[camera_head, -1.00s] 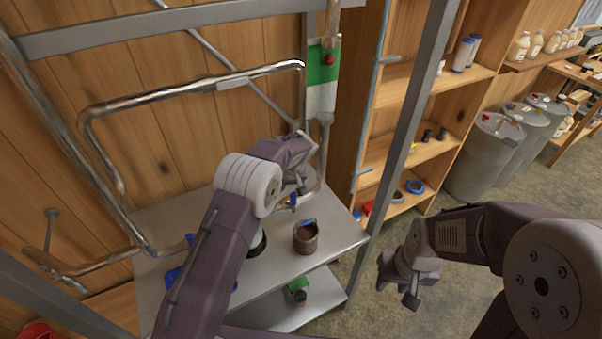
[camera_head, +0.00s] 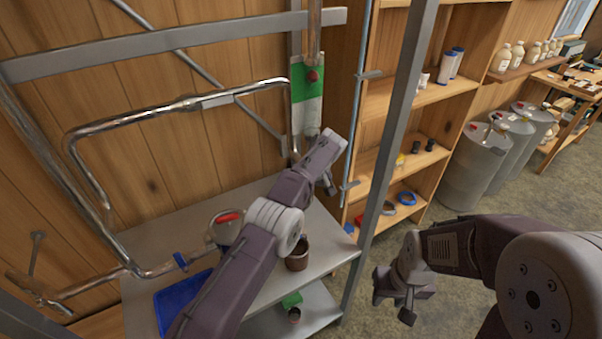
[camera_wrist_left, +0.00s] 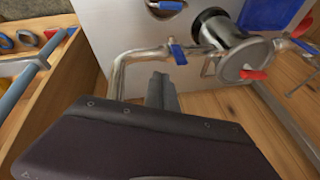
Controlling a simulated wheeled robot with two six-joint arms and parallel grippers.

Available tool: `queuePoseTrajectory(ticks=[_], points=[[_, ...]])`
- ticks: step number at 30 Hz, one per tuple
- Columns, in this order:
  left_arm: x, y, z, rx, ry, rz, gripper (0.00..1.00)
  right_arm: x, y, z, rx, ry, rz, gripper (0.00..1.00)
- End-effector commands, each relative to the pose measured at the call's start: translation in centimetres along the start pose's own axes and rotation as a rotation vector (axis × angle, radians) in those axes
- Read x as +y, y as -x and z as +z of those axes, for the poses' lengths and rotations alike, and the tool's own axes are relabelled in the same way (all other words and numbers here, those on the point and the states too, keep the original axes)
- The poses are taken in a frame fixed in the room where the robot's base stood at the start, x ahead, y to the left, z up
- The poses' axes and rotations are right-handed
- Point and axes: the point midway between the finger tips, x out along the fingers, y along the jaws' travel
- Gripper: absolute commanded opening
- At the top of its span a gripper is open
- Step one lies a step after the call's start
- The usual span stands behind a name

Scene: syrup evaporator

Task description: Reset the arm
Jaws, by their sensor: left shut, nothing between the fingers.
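My left arm reaches up over the metal bench in the head view, with the left gripper (camera_head: 329,182) raised in front of the upright steel post. In the left wrist view, the left gripper's fingers (camera_wrist_left: 161,92) are together with nothing between them. My right gripper (camera_head: 395,298) hangs over the floor at the lower right in the head view, clear of the bench. Its fingertips are too small and angled to tell whether they are open.
Pipes run along the wall. A slanted steel post (camera_head: 392,145) stands between the arms. Wooden shelves and grey drums (camera_head: 472,168) stand behind.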

Motion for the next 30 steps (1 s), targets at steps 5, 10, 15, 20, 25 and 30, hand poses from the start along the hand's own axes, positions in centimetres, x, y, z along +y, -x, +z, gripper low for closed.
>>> queuePoseTrajectory(ticks=[5, 10, 15, 20, 25, 30], points=[[-0.6, -0.6, -0.4, 0.002, 0.017, -0.001, 0.0, 0.0, -0.7, 0.1, 0.0, 0.0, 0.0, 0.36], [-4.7, 2.7, -4.4, 0.062, 0.126, 0.04, 0.0, 0.1, -2.9, 0.3, 0.0, 0.0, 0.0, 0.36], [-11.0, 3.8, -3.6, 0.006, 0.188, 0.031, 0.0, 0.1, -5.0, 0.5, 0.0, 0.0, 0.0, 0.36], [-15.4, 2.8, 0.2, -0.061, 0.167, 0.059, 0.0, 0.1, -7.0, 0.7, 0.0, 0.0, 0.0, 0.36], [-19.1, 0.1, 8.6, -0.148, 0.089, 0.127, 0.0, 0.2, -8.9, 0.9, 0.0, 0.0, 0.0, 0.36], [-21.0, -3.3, 19.7, -0.23, -0.021, 0.212, 0.0, 0.2, -9.9, 1.0, 0.0, 0.0, 0.0, 0.36]])
